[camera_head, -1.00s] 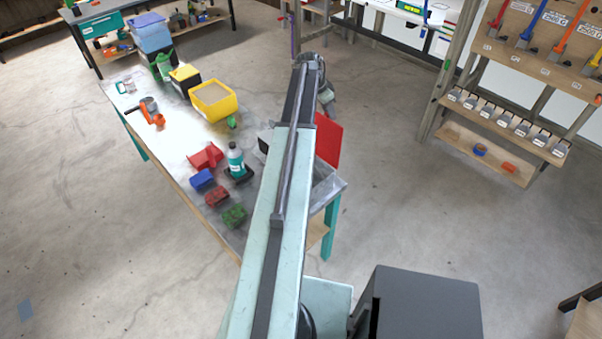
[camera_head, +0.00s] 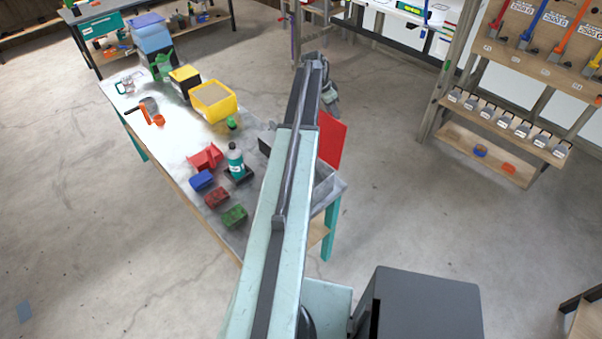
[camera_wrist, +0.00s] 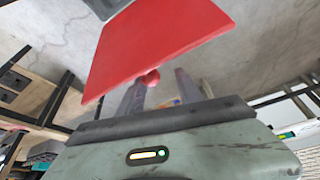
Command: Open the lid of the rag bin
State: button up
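The rag bin's red lid (camera_head: 331,141) stands raised and tilted beside my arm in the head view, at the near right end of the workbench. A grey open-topped box (camera_head: 326,185) shows below it, partly hidden by my arm; I cannot tell whether it is the bin's body. In the wrist view the red lid (camera_wrist: 155,40) fills the upper middle, with its round red knob (camera_wrist: 152,77) at the lower edge. My gripper (camera_wrist: 160,85) has its two fingers apart, with the knob near the left finger and a gap at the right one.
The workbench (camera_head: 185,130) holds a yellow bin (camera_head: 213,103), a teal bottle (camera_head: 236,160), and small red, blue and green boxes left of my arm. A tool rack (camera_head: 520,90) stands at the right. The floor between rack and bench is clear.

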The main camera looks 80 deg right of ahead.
notch_tip(320, 180, up, 8)
jog(key=p, duration=0.8)
